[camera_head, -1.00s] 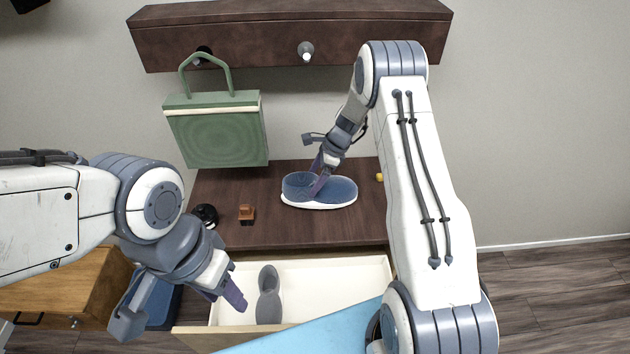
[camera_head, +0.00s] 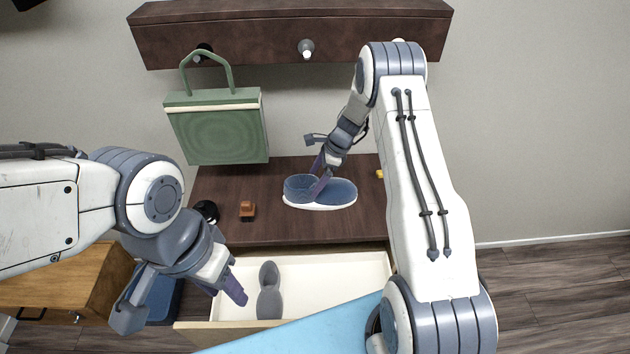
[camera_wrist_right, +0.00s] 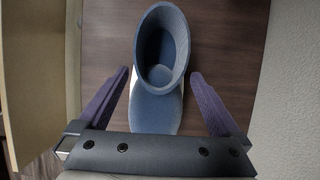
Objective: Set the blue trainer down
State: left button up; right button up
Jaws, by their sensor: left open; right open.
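The blue trainer (camera_head: 341,192) with a white sole rests upright on the dark wooden cabinet top. In the right wrist view the trainer (camera_wrist_right: 155,108) lies between the two purple fingers, with a gap on each side. My right gripper (camera_head: 319,186) is open around it. One of its fingers crosses in front of the shoe in the head view. My left gripper (camera_head: 188,300) is open and empty, beside the open drawer at the lower left.
A grey shoe (camera_head: 269,292) lies in the open cream drawer (camera_head: 335,272). A green bag (camera_head: 216,135) hangs under the dark shelf (camera_head: 290,38). A small brown object (camera_head: 247,210) and a round black object (camera_head: 207,210) sit left of the trainer. A yellow item (camera_head: 380,174) is at right.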

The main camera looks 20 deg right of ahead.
jog(key=b+v, duration=0.3)
jog(key=v, duration=0.7)
jog(key=s+a+r+n+g, duration=0.1)
jog(key=s+a+r+n, duration=0.2)
jog(key=a, duration=0.3)
jog(key=s+a+r+n, duration=0.3)
jog(key=a+r+n, duration=0.1)
jog(key=a, duration=0.1)
jog(key=s+a+r+n+h, duration=0.2)
jog(key=s+a+r+n, duration=0.2)
jog(key=s+a+n, duration=0.5)
jog(key=s+n+h, duration=0.1)
jog(key=s+n, duration=1.1)
jog(key=s, duration=0.8)
jog(key=shift+a+n+h, duration=0.3)
jog(key=shift+a, duration=0.2)
